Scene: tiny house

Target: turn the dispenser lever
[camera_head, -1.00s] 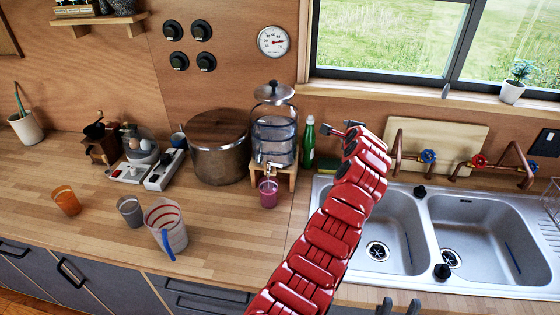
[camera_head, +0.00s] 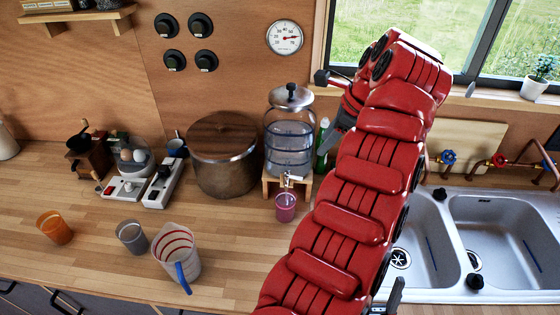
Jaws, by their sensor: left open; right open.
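The glass dispenser (camera_head: 290,140) with a metal lid stands on a small wooden stand (camera_head: 301,186) on the counter. Its tap lever (camera_head: 287,179) is small, at the lower front. A pink cup (camera_head: 286,208) is below the tap. My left gripper (camera_head: 328,108) is open and empty, up and to the right of the dispenser, with its fingers spread one above the other. It appears apart from the lever. My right gripper (camera_head: 387,299) shows only partly at the bottom edge, open, far below the dispenser.
A large pot (camera_head: 222,165) stands close left of the dispenser. A green bottle (camera_head: 322,150) is partly hidden behind my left gripper. A measuring jug (camera_head: 178,255), a grey cup (camera_head: 131,236) and an orange cup (camera_head: 54,227) stand front left. The sink (camera_head: 505,235) is right.

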